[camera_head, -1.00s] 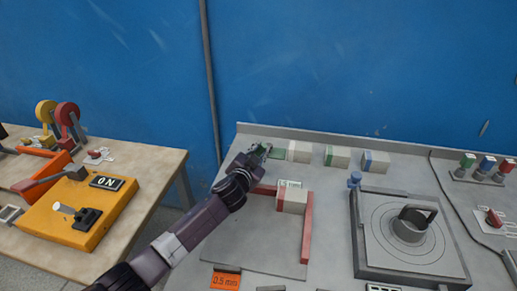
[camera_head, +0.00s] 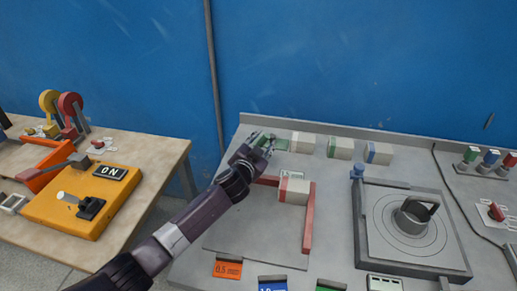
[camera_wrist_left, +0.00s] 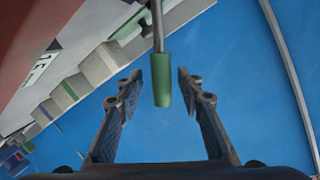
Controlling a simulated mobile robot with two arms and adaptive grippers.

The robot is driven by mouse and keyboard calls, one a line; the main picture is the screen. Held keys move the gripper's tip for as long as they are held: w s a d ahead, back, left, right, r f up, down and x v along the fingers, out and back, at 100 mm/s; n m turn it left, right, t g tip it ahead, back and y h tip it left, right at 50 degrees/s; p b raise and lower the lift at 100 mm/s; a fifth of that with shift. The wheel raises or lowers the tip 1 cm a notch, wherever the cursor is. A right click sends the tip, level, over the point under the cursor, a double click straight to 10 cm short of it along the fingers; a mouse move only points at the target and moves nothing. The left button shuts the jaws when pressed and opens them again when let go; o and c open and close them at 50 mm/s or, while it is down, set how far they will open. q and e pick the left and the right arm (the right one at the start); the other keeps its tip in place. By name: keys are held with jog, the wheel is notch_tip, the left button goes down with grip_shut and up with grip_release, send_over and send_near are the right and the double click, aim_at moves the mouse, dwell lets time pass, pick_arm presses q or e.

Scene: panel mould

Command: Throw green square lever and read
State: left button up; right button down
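A green lever handle on a thin metal rod (camera_wrist_left: 161,80) shows in the left wrist view, between the two fingers of my left gripper (camera_wrist_left: 157,95). The fingers are open, with a gap on each side of the handle. In the head view my left gripper (camera_head: 264,143) is at the back left of the grey bench, beside a green plate (camera_head: 282,144), and mostly hides the lever. The green plate also shows in the left wrist view (camera_wrist_left: 128,24). My right gripper is not in view.
Pale blocks with green and blue stripes (camera_head: 340,147) stand along the bench's back edge. A red frame with a block (camera_head: 294,190) lies in front of my gripper. A round dial (camera_head: 410,220) and small coloured levers (camera_head: 490,158) are at right. A blue wall stands behind.

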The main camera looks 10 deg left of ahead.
pick_arm(q)
jog(key=v, duration=1.1)
jog(key=shift+s, duration=0.25)
jog(key=shift+f, duration=0.1)
